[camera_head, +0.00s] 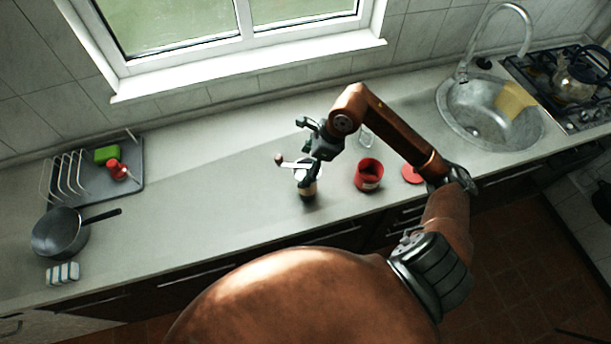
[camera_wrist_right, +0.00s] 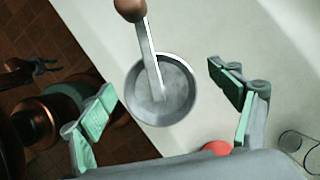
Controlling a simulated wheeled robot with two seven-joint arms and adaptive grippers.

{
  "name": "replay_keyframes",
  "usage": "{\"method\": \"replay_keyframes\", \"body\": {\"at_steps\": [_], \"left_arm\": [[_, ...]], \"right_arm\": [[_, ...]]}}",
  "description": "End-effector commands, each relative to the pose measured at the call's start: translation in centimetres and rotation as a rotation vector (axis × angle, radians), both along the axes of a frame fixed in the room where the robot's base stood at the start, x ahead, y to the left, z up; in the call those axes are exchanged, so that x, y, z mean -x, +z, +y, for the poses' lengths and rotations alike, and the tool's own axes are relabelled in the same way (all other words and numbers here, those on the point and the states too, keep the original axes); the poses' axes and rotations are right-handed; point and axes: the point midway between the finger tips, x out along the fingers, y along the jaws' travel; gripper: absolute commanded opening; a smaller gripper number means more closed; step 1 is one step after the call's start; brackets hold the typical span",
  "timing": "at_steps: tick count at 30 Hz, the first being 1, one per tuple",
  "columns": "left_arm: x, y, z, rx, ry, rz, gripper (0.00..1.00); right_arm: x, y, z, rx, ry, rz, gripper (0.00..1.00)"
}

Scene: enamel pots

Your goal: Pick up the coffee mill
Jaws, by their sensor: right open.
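The coffee mill (camera_head: 309,187) stands upright on the counter in the head view, with a metal bowl top and a crank handle ending in a brown knob. In the right wrist view the coffee mill (camera_wrist_right: 162,98) is seen from above, its crank pointing up the picture. My right gripper (camera_head: 308,150) is open just above and beside the mill. In the wrist view the green-padded fingers of my right gripper (camera_wrist_right: 165,95) lie to either side of the mill's top, with gaps on both sides.
A red canister (camera_head: 369,175) stands close to the right of the mill, with a red lid (camera_head: 412,174) beyond it. A glass jar (camera_head: 366,137) stands behind. The sink (camera_head: 480,125) is at right. A pan (camera_head: 60,235) and dish rack (camera_head: 135,160) are at left. The counter between is clear.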

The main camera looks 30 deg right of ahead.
Motion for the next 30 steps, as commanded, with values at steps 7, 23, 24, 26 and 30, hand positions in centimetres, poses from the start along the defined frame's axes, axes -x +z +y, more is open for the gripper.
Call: {"method": "replay_keyframes", "body": {"at_steps": [7, 23, 24, 26, 30], "left_arm": [[1.3, 0.7, 0.1, -0.001, 0.003, 0.017, 0.35], [-1.3, 0.9, 0.0, 0.001, -0.002, -0.017, 0.35], [-1.2, 0.9, 0.0, 0.001, -0.002, -0.015, 0.35], [-0.9, 0.8, 0.0, 0.0, -0.002, -0.011, 0.35], [-0.2, 0.8, 0.0, -0.001, 0.0, -0.003, 0.35]], "right_arm": [[0.2, -3.3, 0.9, -0.005, 0.001, 0.002, 0.83], [-0.4, -5.0, 1.5, 0.0, 0.004, 0.0, 0.76], [-0.4, -5.0, 1.5, 0.0, 0.004, 0.0, 0.73], [-0.4, -5.0, 1.5, 0.0, 0.004, 0.0, 0.69], [-0.4, -5.0, 1.5, 0.0, 0.003, 0.0, 0.59]]}}
